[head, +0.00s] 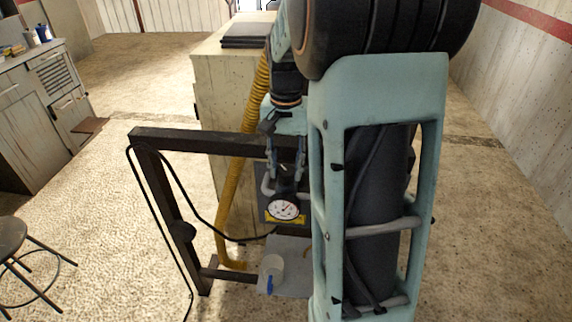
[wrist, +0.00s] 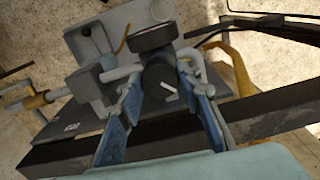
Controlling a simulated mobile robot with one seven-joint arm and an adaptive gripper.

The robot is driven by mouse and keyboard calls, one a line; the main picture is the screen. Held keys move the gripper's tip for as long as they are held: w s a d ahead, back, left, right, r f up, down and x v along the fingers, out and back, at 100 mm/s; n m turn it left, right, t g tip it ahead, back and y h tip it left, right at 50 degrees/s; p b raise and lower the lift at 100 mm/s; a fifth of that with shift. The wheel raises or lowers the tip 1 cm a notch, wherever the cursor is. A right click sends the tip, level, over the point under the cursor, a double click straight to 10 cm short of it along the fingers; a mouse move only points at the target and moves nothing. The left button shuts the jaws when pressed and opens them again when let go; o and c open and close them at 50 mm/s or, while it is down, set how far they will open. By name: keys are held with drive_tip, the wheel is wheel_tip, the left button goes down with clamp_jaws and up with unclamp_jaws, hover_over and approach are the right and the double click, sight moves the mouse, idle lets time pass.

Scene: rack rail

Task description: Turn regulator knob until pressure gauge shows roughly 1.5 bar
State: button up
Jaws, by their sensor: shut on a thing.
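The pressure gauge (head: 284,210) has a white round dial and faces the head camera below my gripper (head: 285,176). Its needle is too small to read surely. In the wrist view the gauge (wrist: 152,37) shows edge-on, just beyond the knob. In the head view the knob is hard to make out between the fingers.
A dark rail frame (head: 200,143) runs across, close to my gripper. A yellow hose (head: 240,150) and a black cable hang beside it. A pale cabinet (head: 215,95) stands behind; a stool (head: 12,235) is at left.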

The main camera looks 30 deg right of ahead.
sight(286, 169)
drive_tip(key=n, duration=0.5)
drive_tip(key=shift+n+p, duration=0.3)
drive_tip(key=shift+p, duration=0.1)
drive_tip(key=shift+n+p, duration=0.3)
drive_tip(key=shift+n, duration=2)
drive_tip(key=shift+w, duration=0.1)
drive_tip(key=o, duration=1.2)
drive_tip(key=shift+c, duration=0.2)
wheel_tip(286, 169, up, 12)
